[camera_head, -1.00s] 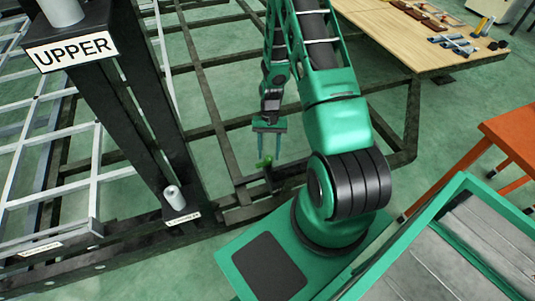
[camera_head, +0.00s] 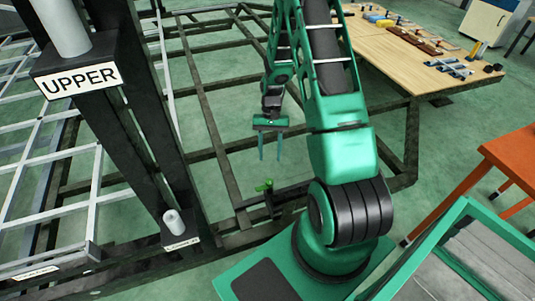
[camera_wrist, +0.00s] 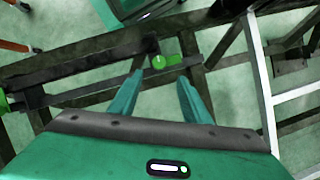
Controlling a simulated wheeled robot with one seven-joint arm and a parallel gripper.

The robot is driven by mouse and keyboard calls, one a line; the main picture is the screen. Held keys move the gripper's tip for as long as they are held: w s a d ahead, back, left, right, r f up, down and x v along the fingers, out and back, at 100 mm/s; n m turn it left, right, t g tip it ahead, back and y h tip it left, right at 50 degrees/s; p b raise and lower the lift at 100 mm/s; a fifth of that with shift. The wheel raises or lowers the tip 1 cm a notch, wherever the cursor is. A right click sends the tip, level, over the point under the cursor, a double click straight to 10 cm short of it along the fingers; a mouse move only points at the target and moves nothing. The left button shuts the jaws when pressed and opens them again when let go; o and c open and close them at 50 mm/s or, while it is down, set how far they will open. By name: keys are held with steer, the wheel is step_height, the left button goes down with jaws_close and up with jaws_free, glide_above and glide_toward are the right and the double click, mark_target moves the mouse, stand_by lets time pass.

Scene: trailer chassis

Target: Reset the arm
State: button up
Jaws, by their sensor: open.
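My gripper (camera_head: 270,147) hangs from my green arm near the middle of the head view, fingers pointing down. Its two green fingers are apart with nothing between them. A small green part (camera_head: 265,187) sits on the dark chassis frame (camera_head: 235,205) below the fingertips, with a gap between. In the wrist view my gripper (camera_wrist: 160,90) shows its fingers spread, and the green part (camera_wrist: 165,62) lies beyond the tips on a dark beam.
A black post with an UPPER sign (camera_head: 80,81) and a light grey ladder-like frame (camera_head: 95,190) stand at left. A wooden table (camera_head: 410,60) with several tools is at the upper right. An orange table (camera_head: 512,150) is at right.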

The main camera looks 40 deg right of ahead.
steer(key=s+d+r+t+h, duration=0.1)
steer(key=s+r, duration=0.3)
steer(key=r, duration=0.7)
steer(key=s+r+h, duration=0.1)
steer(key=s+r, duration=0.3)
steer(key=r, duration=0.7)
steer(key=s+a+r+t, duration=0.1)
steer(key=s+a+r, duration=0.1)
steer(key=s+r, duration=0.3)
steer(key=s+a+r+n+t, duration=0.1)
steer(key=s+r, duration=0.4)
steer(key=s, duration=0.6)
steer(key=shift+s+a+t+h, duration=0.3)
steer(key=shift+s+a, duration=0.05)
steer(key=c, duration=0.3)
